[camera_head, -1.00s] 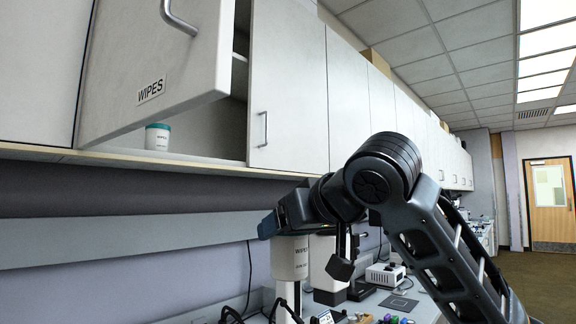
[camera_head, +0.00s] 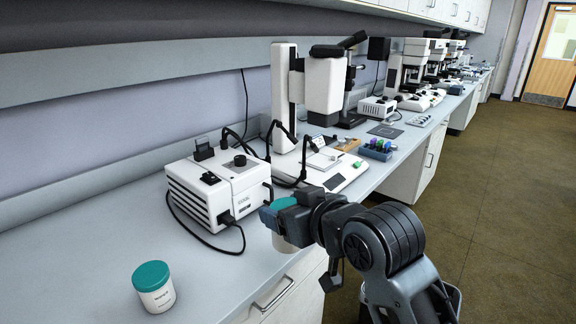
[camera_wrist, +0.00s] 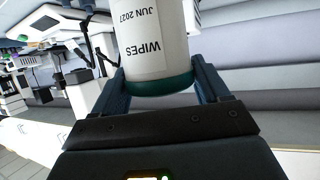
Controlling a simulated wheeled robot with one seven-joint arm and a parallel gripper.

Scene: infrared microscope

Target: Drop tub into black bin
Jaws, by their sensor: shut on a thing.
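My gripper (camera_head: 272,212) is shut on a white tub (camera_head: 287,243) with a teal lid, and holds it in front of the counter's front edge, by the drawers. In the wrist view, the fingers of my gripper (camera_wrist: 158,82) clasp this tub (camera_wrist: 145,40) near its lid, and its label reads "WIPES JUN 2027". A second white tub (camera_head: 157,292) with a teal lid stands upright on the counter at the lower left.
A white control box (camera_head: 218,187) with cables stands on the counter (camera_head: 75,270) behind my gripper. A white microscope (camera_head: 325,85) and a blue rack (camera_head: 375,150) stand farther along. Drawers (camera_head: 290,285) lie under the counter edge. Brown floor (camera_head: 490,200) is open at the right.

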